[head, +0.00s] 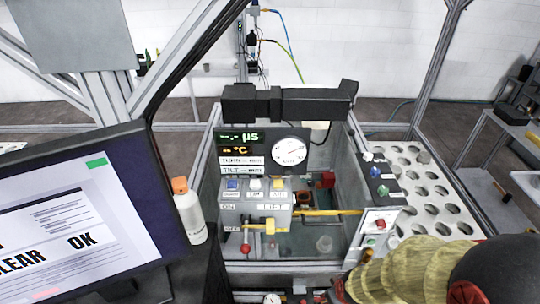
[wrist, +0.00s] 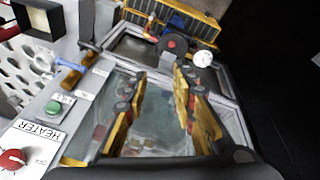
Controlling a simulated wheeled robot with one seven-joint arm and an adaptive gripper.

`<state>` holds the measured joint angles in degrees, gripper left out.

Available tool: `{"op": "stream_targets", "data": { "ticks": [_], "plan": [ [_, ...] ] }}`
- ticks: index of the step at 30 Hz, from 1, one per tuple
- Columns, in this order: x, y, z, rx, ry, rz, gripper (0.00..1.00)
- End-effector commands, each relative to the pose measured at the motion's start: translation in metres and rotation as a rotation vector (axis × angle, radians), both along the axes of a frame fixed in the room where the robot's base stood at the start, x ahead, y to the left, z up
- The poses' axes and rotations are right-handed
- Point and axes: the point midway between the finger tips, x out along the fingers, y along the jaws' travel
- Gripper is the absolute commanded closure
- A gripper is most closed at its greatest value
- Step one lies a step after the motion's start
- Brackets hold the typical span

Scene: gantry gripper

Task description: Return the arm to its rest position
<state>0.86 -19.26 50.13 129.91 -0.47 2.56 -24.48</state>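My gripper (wrist: 160,90) shows in the wrist view with its two yellow-and-dark fingers spread well apart. Nothing is held between them. It points towards the grey tank (wrist: 228,88) of the machine, whose inside shows between the fingers. How far the fingers are above the tank, I cannot tell. In the head view, what appears to be my arm, with a yellow ribbed sleeve (head: 395,278), enters at the lower right. The fingers cannot be made out in that view.
The machine's display panel with a round gauge (head: 290,151) stands mid-view. A monitor (head: 85,215) and a white bottle with an orange cap (head: 188,215) stand left. A holed white tray (head: 420,185) lies right. The heater panel's red knob (wrist: 13,161) is left in the wrist view.

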Motion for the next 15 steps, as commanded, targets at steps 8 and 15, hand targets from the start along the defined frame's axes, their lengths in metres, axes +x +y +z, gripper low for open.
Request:
{"op": "stream_targets", "data": {
  "ticks": [8,15],
  "plan": [
    [-0.038,0.001,0.109,0.071,0.138,-0.314,0.74],
    [-0.071,0.003,0.208,0.115,0.051,-0.415,0.74]
  ]
}}
